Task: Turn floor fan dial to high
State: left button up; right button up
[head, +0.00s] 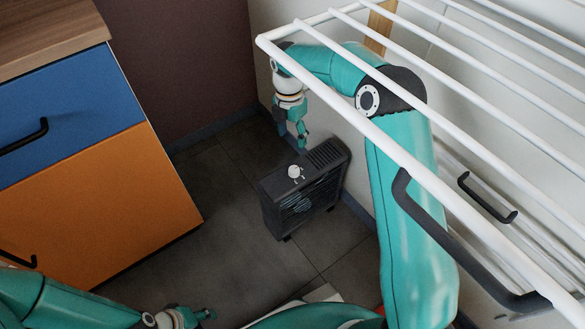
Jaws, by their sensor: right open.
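The floor fan (304,201) is a dark grey box standing on the floor near the wall, with a grille on its front face and slots on its top. A small white dial (295,172) sits on its top, toward the left end. My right gripper (303,144) points down just above and behind the fan's top, near the dial and apart from it in the picture. My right gripper is open and empty. My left gripper (205,315) is low at the bottom edge, far from the fan. Its jaws are too small to read.
A white drying rack (420,172) with bars and dark handles spans the right side above my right arm. A wooden-topped cabinet with blue (65,120) and orange (95,215) fronts stands at the left. Dark tiled floor (190,245) is clear between cabinet and fan.

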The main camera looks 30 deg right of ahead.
aim_at(292, 170)
jog(key=f+b, duration=0.1)
jog(key=f, duration=0.3)
jog(key=f+b, duration=0.2)
jog(key=f, duration=0.3)
jog(key=f+b, duration=0.2)
jog(key=f, duration=0.3)
jog(key=shift+s+d+f, duration=0.15)
jog(key=shift+s, duration=0.25)
jog(key=c, duration=1.2)
jog(key=shift+o, duration=0.2)
jog(key=shift+a, duration=0.3)
jog(key=shift+d, duration=0.2)
